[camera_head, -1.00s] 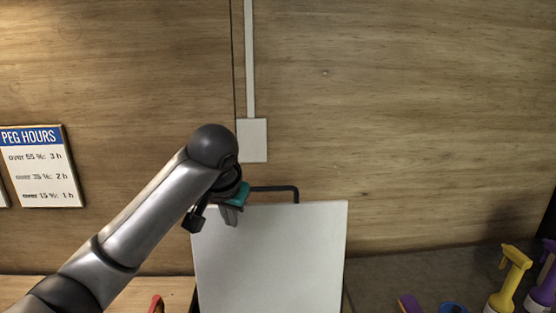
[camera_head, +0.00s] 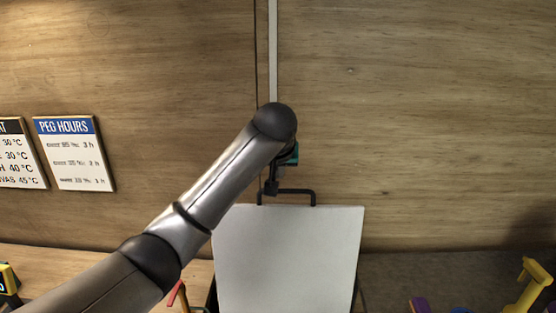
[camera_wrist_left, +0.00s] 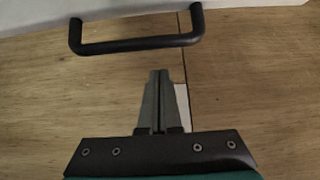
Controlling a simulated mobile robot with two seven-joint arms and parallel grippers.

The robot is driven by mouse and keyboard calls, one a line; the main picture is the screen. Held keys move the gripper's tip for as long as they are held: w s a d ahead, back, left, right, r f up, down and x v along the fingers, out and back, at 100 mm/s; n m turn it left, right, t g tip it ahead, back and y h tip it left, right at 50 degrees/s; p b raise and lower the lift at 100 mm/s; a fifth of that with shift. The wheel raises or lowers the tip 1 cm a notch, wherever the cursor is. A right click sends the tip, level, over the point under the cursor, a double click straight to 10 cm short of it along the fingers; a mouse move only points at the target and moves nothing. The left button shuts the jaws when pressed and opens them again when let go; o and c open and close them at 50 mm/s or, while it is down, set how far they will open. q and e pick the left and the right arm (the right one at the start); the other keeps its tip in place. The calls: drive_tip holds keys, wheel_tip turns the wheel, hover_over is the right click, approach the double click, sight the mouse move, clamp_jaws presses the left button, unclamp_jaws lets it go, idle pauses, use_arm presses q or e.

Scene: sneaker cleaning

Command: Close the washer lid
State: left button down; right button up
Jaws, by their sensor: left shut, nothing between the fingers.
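The washer lid (camera_head: 290,255) is a light grey panel standing raised in the head view. Its black bar handle (camera_head: 300,192) sticks up from the top edge. My left gripper (camera_head: 289,157) is just above that edge, by the handle, with its fingers hidden behind my arm. In the left wrist view my gripper (camera_wrist_left: 158,75) is shut and empty, with a visible gap between its tips and the handle (camera_wrist_left: 137,44). A strip of the lid (camera_wrist_left: 130,8) shows beyond the handle. My right gripper is not in view.
A wooden wall (camera_head: 430,120) stands behind the lid, with a pale vertical conduit (camera_head: 273,55) and a peg hours sign (camera_head: 75,152). A yellow spray bottle (camera_head: 528,285) stands at the lower right. A red item (camera_head: 177,295) is left of the lid.

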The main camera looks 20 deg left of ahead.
use_arm(q)
drive_tip(key=shift+s+d+f+p, duration=0.15)
drive_tip(key=shift+s+p, duration=0.1)
drive_tip(key=shift+s, duration=0.25)
drive_tip(key=shift+s+d+f+p, duration=0.15)
drive_tip(key=shift+s+p, duration=0.1)
drive_tip(key=shift+s, duration=0.3)
drive_tip(key=shift+s+d+f+p, duration=0.15)
drive_tip(key=shift+s+p, duration=0.1)
drive_tip(key=shift+s, duration=0.35)
drive_tip(key=shift+f, duration=0.15)
